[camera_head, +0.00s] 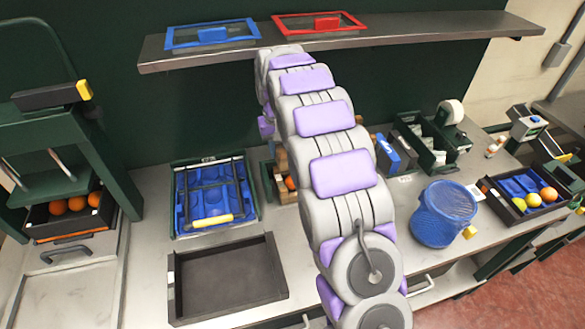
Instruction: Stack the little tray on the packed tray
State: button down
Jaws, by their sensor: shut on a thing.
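My arm rises through the middle of the picture and bends down at the back. My gripper is hidden behind it, so what it holds does not show. Which trays are the little and packed ones is unclear. A dark green tray (175,228) with a blue moulded insert, dark bars and a yellow handle-like piece lies left of my arm. An empty black tray (225,278) lies in front of it. A dark tray (509,208) at the right holds a blue insert and several orange and yellow fruits. A small box (284,193) with brown pieces and an orange is partly hidden by my arm.
A metal shelf (400,33) above the counter carries blue (212,34) and red (318,24) framed lids. A blue mesh basket (444,213) and a green bin (430,145) stand right of my arm. An orange-filled drawer (66,222) is at left.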

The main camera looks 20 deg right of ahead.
jog(key=f, duration=0.2)
jog(key=d+f, duration=0.1)
jog(key=f, duration=0.1)
jog(key=shift+f+b, duration=0.4)
jog(key=a+f, duration=0.1)
jog(key=f, duration=0.2)
jog(key=shift+a+f+b, duration=0.15)
jog(key=shift+a+b, duration=0.15)
jog(key=shift+a, duration=0.1)
jog(key=shift+f, duration=0.35)
jog(key=shift+d, duration=0.4)
jog(key=c, duration=1.1)
grip_release()
jog(key=shift+d, duration=0.35)
jog(key=shift+a, duration=0.1)
